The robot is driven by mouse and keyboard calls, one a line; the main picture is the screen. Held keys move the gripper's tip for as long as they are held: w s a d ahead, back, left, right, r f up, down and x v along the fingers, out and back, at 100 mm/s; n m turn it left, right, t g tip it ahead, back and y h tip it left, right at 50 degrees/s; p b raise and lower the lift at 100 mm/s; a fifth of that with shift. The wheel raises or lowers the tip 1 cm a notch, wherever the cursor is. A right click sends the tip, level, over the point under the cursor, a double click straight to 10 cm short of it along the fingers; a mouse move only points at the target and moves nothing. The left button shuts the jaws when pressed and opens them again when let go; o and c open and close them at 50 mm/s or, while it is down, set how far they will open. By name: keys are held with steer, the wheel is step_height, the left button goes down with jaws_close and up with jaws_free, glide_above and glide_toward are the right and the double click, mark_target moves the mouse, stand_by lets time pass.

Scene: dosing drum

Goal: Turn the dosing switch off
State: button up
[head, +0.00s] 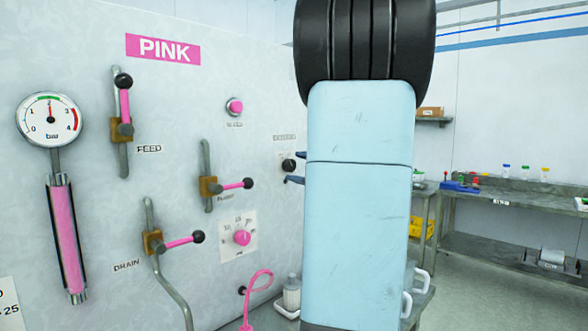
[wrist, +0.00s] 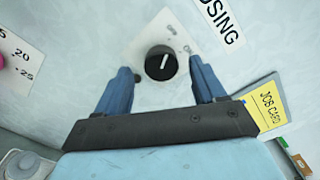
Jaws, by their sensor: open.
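The dosing switch is a black round knob (wrist: 160,63) with a white pointer line, on a pale plate on the panel. In the wrist view the line runs nearly upright, leaning slightly right at its top. In the head view the dosing switch (head: 289,165) sits just left of my arm. My gripper (wrist: 165,80) is open, with its blue fingers on either side of the knob and nothing held. In the head view the fingertips (head: 293,168) show beside the knob, and my arm hides the rest. I cannot tell whether they touch it.
The panel carries a FEED lever (head: 125,105), a PURGE lever (head: 235,185), a DRAIN lever (head: 182,241), a pink dial (head: 242,237) and a pressure gauge (head: 50,119). A yellow job card (wrist: 268,105) is right of my fingers. A bench (head: 500,194) stands at the far right.

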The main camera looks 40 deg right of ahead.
steer(key=s+d, duration=0.1)
steer(key=s, duration=1)
steer(key=shift+s+d, duration=0.2)
steer(key=shift+d, duration=0.1)
steer(key=shift+f, duration=0.1)
steer(key=a+f+n+g+y, duration=0.3)
steer(key=a+n+g, duration=0.15)
steer(key=a, duration=0.65)
steer(key=a+f+n+g+y, duration=0.25)
steer(key=a+n+g, duration=0.2)
steer(key=a, duration=0.65)
steer(key=s+a+f+n+g+h, duration=0.3)
steer(key=s+a+f+n+h, duration=0.3)
steer(key=s+a+n, duration=0.5)
steer(key=s+n+h, duration=0.1)
steer(key=n+h, duration=0.1)
steer(key=shift+f+n, duration=0.4)
steer(key=shift+c, duration=0.3)
